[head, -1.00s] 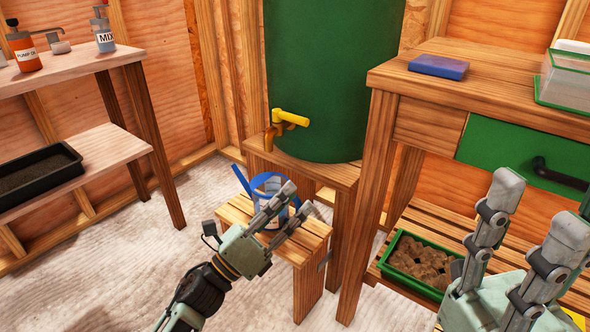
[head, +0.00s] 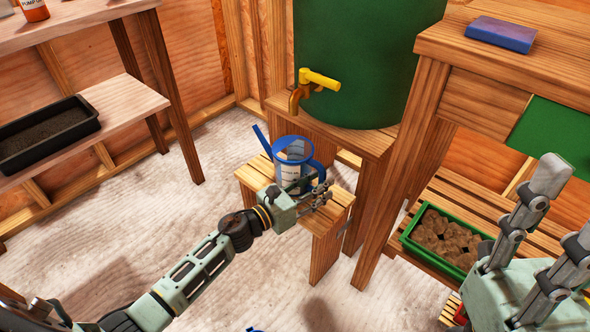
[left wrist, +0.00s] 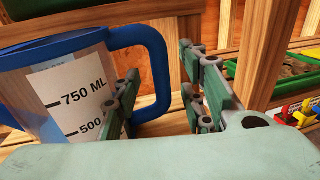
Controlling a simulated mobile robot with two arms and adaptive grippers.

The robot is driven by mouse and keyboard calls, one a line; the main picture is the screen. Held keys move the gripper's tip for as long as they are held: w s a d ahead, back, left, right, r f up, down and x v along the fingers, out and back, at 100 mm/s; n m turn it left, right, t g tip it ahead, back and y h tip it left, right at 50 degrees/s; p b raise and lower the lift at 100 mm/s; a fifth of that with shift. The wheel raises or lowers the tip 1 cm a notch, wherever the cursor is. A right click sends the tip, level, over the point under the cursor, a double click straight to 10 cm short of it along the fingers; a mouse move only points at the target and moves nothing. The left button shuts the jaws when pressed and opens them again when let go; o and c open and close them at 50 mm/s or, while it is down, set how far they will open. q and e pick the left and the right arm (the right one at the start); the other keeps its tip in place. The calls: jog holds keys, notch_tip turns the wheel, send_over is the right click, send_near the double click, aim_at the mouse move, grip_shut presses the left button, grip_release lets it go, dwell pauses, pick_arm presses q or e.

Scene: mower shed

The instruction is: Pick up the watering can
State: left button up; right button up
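The watering can (head: 292,152) has a clear body, a blue rim, spout and handle. It stands upright on a small wooden stool (head: 254,178) below the tap. The left wrist view shows its body (left wrist: 75,95) with volume marks and its blue handle (left wrist: 160,75). My left gripper (head: 314,192) is at the handle side of the can, partly covering its lower body. In the left wrist view its fingers (left wrist: 163,98) are apart, with the handle between them; I cannot see it gripped. My right gripper (head: 566,206) is open and empty at the right edge.
A green barrel (head: 360,60) with a yellow tap (head: 318,79) stands on a wooden stand behind the can. A workbench (head: 435,45) is at right, with a green tray of pots (head: 445,240) on its lower shelf. Bare floor lies left of the stool.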

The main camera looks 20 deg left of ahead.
pick_arm(q)
jog(key=shift+w+d, duration=0.1)
jog(key=shift+w, duration=0.05)
jog(key=shift+c, duration=0.2)
grip_shut()
jog(key=shift+r, duration=0.15)
